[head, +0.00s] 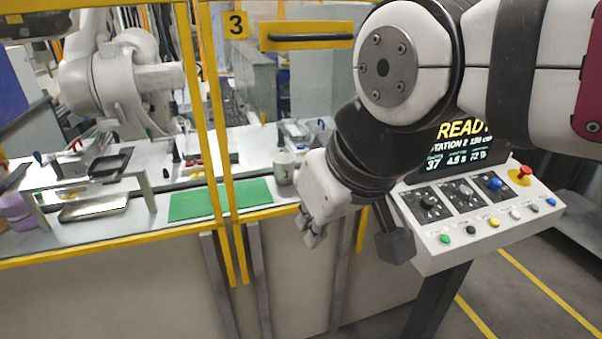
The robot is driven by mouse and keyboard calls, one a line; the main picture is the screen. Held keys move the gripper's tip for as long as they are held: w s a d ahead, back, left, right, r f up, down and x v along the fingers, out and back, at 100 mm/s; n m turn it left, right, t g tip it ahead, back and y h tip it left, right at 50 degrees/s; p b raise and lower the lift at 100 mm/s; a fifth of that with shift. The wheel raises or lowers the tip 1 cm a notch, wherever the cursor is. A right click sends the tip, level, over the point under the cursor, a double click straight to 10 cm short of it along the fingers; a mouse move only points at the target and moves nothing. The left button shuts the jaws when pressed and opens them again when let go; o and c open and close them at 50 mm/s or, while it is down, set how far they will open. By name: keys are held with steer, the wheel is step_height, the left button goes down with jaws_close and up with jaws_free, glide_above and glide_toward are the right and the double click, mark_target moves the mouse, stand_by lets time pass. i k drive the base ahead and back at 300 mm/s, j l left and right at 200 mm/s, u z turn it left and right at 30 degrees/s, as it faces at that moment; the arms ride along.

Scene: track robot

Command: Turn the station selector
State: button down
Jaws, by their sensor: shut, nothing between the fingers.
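A sloped white control panel (488,232) stands at the right on a dark post. Its upper row has dark square plates with black rotary knobs, one at the left (429,202) and one in the middle (462,194); a blue knob (495,184) sits on the right plate. Their labels are too small to read, so I cannot tell which is the station selector. The screen (460,145) shows "READY" and "STATION 2", partly hidden by my arm. My gripper (311,233) is shut and empty, pointing down left of the panel and apart from it.
A red emergency button (521,174) sits at the panel's upper right, with several coloured push buttons along the front edge. A yellow-framed fence (228,200) marked 3 encloses a bench with a green mat (205,202), a cup (284,168) and a white robot arm (110,75).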

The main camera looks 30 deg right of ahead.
mark_target(426, 201)
steer(key=z, duration=1.9)
steer(key=i+j+u, duration=0.3)
steer(key=k+j, duration=0.05)
steer(key=j, duration=0.05)
